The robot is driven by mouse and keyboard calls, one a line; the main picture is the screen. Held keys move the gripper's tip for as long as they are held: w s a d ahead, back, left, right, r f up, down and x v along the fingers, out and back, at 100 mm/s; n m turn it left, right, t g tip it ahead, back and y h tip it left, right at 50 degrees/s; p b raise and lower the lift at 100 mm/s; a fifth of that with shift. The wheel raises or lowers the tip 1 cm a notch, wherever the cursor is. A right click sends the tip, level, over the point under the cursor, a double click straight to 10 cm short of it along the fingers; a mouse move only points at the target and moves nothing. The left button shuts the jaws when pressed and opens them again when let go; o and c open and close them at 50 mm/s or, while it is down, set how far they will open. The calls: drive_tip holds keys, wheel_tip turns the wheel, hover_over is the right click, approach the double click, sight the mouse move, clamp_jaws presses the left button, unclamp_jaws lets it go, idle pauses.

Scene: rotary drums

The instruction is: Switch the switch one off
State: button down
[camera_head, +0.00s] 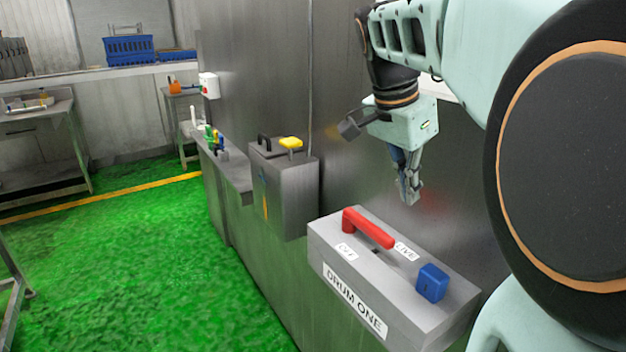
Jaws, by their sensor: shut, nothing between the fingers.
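A grey metal switch box (400,294) marked "DRUM ONE" stands at the lower middle. A red lever handle (368,229) lies along its top, from the far left corner toward the right. Its right end is beside a small white label (405,250), which seems to read "LIVE". Another white label (346,252) sits left of the handle; its text is hard to read. A blue block (432,283) is on the near right of the top. My gripper (411,200) points down, shut and empty, above and behind the box, apart from the handle.
A second grey box (285,195) with a yellow knob (291,143) and black handle (264,143) stands farther left. A steel wall (255,80) rises behind. Green floor (130,270) is clear at left, with a steel table (40,140) beyond.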

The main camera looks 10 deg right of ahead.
sight(366, 233)
drive_tip(key=x, duration=0.7)
drive_tip(key=shift+f, duration=0.3)
drive_tip(key=shift+a+f, duration=0.2)
drive_tip(key=shift+f, duration=0.05)
drive_tip(key=shift+s+a, duration=0.3)
drive_tip(key=shift+a, duration=0.45)
drive_tip(key=shift+s+a, duration=0.25)
drive_tip(key=shift+a, duration=0.55)
